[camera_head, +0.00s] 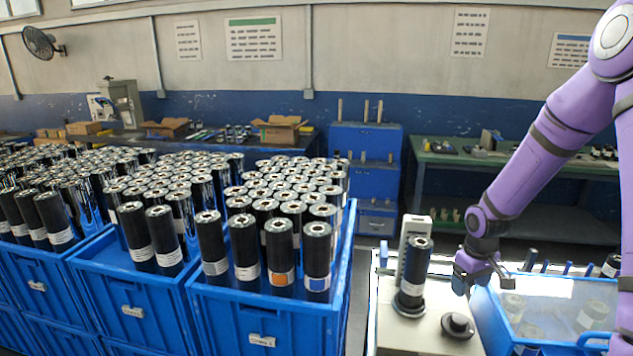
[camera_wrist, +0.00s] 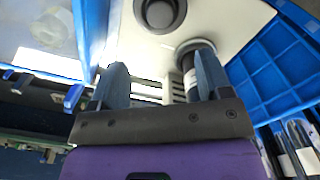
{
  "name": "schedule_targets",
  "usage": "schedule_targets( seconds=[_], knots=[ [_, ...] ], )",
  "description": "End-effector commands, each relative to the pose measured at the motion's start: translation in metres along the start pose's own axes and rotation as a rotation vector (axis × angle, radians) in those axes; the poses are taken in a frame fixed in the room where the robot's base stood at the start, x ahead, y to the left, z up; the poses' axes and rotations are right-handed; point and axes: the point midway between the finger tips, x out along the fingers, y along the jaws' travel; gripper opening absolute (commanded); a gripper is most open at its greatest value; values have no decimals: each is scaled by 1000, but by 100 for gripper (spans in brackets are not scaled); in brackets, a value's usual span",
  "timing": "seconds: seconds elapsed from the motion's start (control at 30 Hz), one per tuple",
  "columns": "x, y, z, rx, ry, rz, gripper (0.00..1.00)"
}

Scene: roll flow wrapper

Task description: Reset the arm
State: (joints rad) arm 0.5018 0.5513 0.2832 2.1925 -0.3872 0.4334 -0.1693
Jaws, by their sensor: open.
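My purple arm comes in from the right in the head view, and my gripper (camera_head: 484,277) hangs beside the white machine. In the wrist view the two dark fingers of my gripper (camera_wrist: 162,80) stand apart with nothing between them. A black roll (camera_head: 415,266) stands upright on a holder of the white machine (camera_head: 400,336), left of my gripper and apart from it. In the wrist view the roll (camera_wrist: 190,68) shows partly behind the right finger. An empty round black holder (camera_head: 457,325) sits on the machine top near my gripper.
Blue crates (camera_head: 262,312) packed with upright black rolls (camera_head: 243,246) fill the left. A blue bin (camera_head: 541,334) with a clear cover and rolls inside stands at the right, close to my gripper. A green workbench (camera_head: 470,158) and blue cabinet (camera_head: 366,181) stand behind.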

Motion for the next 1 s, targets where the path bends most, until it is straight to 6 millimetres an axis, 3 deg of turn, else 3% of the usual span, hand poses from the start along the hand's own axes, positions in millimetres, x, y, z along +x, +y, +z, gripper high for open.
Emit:
schedule_targets(
  seconds=[0.47,0.7,1.0],
  knots=[
    [-136,-38,23,70,70,134,71],
    [-196,-66,48,117,129,170,71],
    [-257,-105,91,173,218,181,71]
  ],
)
